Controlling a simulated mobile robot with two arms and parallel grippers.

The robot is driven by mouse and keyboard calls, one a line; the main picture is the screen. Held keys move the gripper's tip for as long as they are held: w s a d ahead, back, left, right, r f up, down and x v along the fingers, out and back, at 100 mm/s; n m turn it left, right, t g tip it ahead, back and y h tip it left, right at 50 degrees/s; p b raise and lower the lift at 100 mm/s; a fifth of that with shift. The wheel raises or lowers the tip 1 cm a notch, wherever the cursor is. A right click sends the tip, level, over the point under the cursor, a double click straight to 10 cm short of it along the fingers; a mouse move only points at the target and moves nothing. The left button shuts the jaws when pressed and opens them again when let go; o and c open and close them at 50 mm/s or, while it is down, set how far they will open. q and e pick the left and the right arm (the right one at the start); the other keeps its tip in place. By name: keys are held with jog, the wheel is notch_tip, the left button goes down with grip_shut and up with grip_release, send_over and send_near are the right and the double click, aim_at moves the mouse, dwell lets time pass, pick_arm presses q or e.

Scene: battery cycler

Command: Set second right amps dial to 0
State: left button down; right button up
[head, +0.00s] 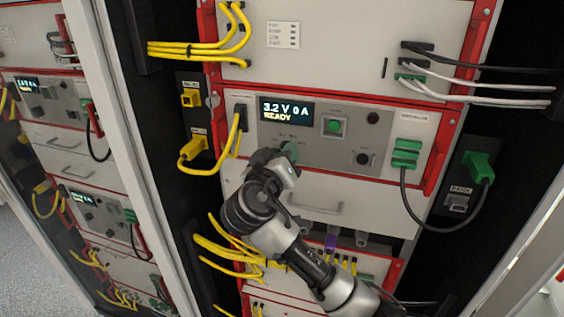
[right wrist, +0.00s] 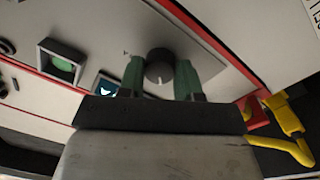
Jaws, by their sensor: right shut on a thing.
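The cycler unit's display (head: 287,110) reads 3.2 V 0 A, with READY below it. My right gripper (head: 287,153) is at the panel just below this display and hides the knob there in the head view. In the right wrist view its two green fingertips (right wrist: 160,78) are shut on a dark round dial (right wrist: 160,66), one on each side. A light mark shows on the dial's face. My left gripper is not in view.
To the right on the same panel are a green button (head: 334,126) and another black dial (head: 362,158). Yellow cables (head: 236,140) hang at the left and a green connector (head: 406,153) with a black cable is at the right. A drawer handle (head: 315,207) is below.

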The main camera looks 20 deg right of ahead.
jog(key=shift+n+p, duration=0.3)
jog(key=shift+n, duration=1.6)
jog(key=o, duration=0.9)
jog(key=shift+s, duration=0.1)
jog(key=b+v, duration=0.4)
jog(key=v, duration=0.6)
jog(key=shift+s+a+f+b, duration=0.2)
jog(key=shift+s+b, duration=0.1)
jog(key=shift+b, duration=0.1)
